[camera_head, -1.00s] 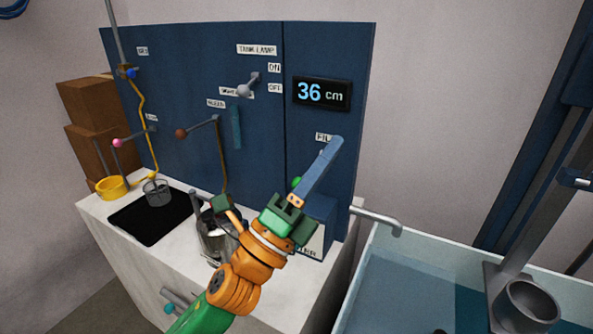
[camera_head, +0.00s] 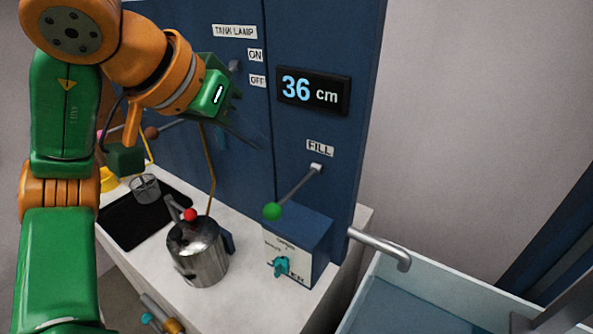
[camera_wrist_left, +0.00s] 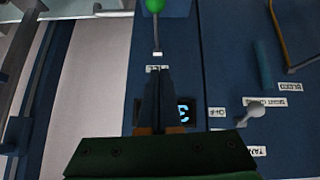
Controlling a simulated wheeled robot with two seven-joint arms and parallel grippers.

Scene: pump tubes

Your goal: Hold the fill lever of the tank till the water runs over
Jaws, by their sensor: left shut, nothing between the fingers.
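The fill lever (camera_head: 293,190) is a thin grey rod with a green ball knob (camera_head: 272,211), hanging down and left from its pivot under the FILL label (camera_head: 320,148). The knob also shows at the top edge of the left wrist view (camera_wrist_left: 154,5). My left gripper (camera_head: 243,130) is shut and empty in front of the blue panel, up and left of the lever and apart from it. Its closed fingers show in the left wrist view (camera_wrist_left: 160,95). The tank display (camera_head: 312,93) reads 36 cm. My right gripper is not in view.
A steel pot (camera_head: 198,255) with a red knob stands on the white counter. A blue box (camera_head: 298,243) with a teal handle is beside it. A grey pipe (camera_head: 380,246) reaches over a pale basin (camera_head: 465,292) at the right; no stream shows from it.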

